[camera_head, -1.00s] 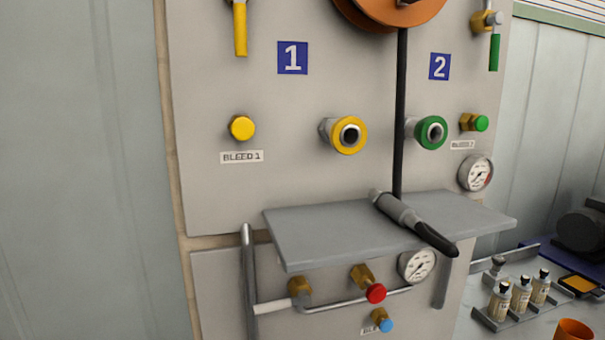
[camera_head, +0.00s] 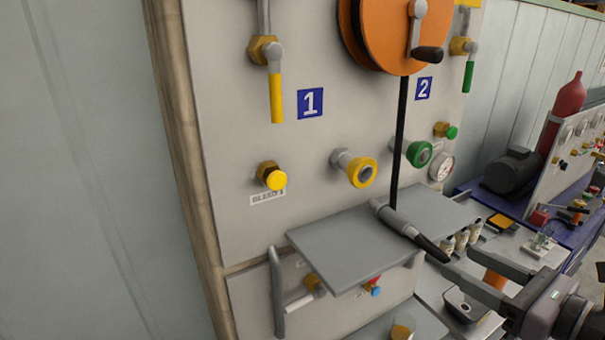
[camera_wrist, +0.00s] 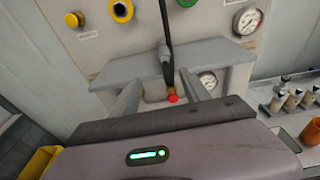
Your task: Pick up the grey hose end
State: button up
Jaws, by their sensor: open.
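The grey hose end (camera_head: 398,221), a grey cylinder with a black grip at its near end, lies on the grey shelf (camera_head: 345,247). The black grip sticks out past the shelf's front edge. A black hose (camera_head: 402,140) runs up from its back end. My gripper (camera_head: 454,264) is open and empty at the lower right, its fingers pointing towards the black grip. In the wrist view the dark grip (camera_wrist: 168,68) appears end-on between the two grey fingers (camera_wrist: 160,84). I cannot tell the exact gap from fingers to grip; no grasp shows.
An orange reel (camera_head: 384,32) hangs above. A yellow-ringed port (camera_head: 357,170) and a green-ringed port (camera_head: 419,153) sit on the panel. Below the shelf are a handrail (camera_head: 277,292) and valves. Small bottles (camera_head: 461,240) and an orange cup (camera_head: 495,279) stand near my gripper.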

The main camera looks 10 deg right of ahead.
send_near(398, 215)
jog(key=w, duration=0.1)
jog(key=w+a+f, duration=0.1)
jog(key=w+f, duration=0.1)
jog(key=shift+w+a+f+p, duration=0.1)
jog(key=shift+w+a+p, duration=0.1)
jog(key=shift+a+p, duration=0.2)
jog(key=x, duration=0.4)
jog(key=p+x, duration=0.1)
jog(key=x, duration=0.1)
jog(key=shift+w+d+r, duration=0.1)
jog(key=shift+d+r, duration=0.05)
jog(key=shift+r, duration=0.2)
jog(key=shift+s, duration=0.2)
jog(key=shift+c, duration=0.9)
grip_shut()
